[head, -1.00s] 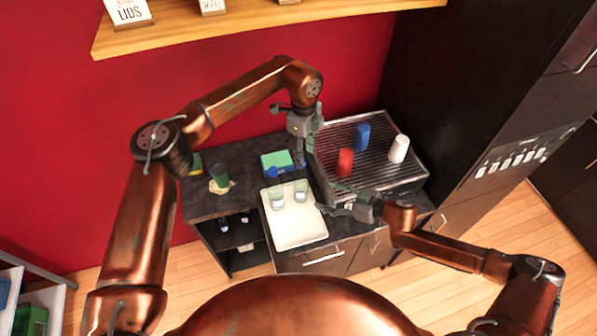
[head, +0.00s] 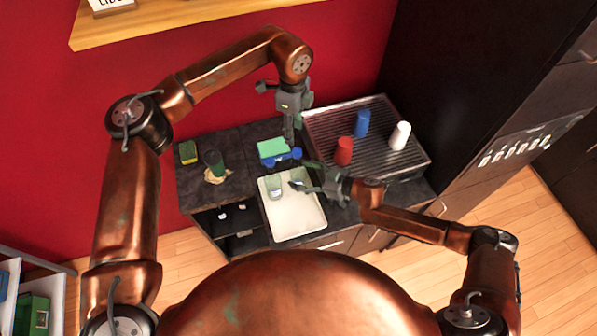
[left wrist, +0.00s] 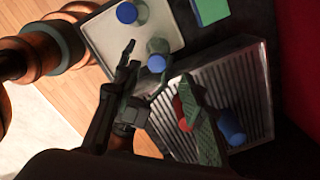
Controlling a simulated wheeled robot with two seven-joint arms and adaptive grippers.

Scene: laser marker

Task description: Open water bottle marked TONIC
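Two clear bottles with blue caps stand on a pale tray (head: 302,224). The left bottle (head: 275,187) stands apart from my grippers. The right bottle (head: 299,181) is partly hidden by my right gripper (head: 304,177), whose spread fingers are at its side. My left gripper (head: 289,135) points down, open and empty, just above and behind the right bottle's cap (head: 296,153). In the left wrist view, the two caps show as blue discs, the nearer one (left wrist: 157,63) beside my right gripper. I cannot read any label, so I cannot tell which bottle is TONIC.
A green-topped box (head: 272,147) sits behind the tray. A ribbed metal machine top (head: 375,165) at the right bears red (head: 344,150), blue (head: 361,123) and white (head: 401,135) cups. The tray's front is clear.

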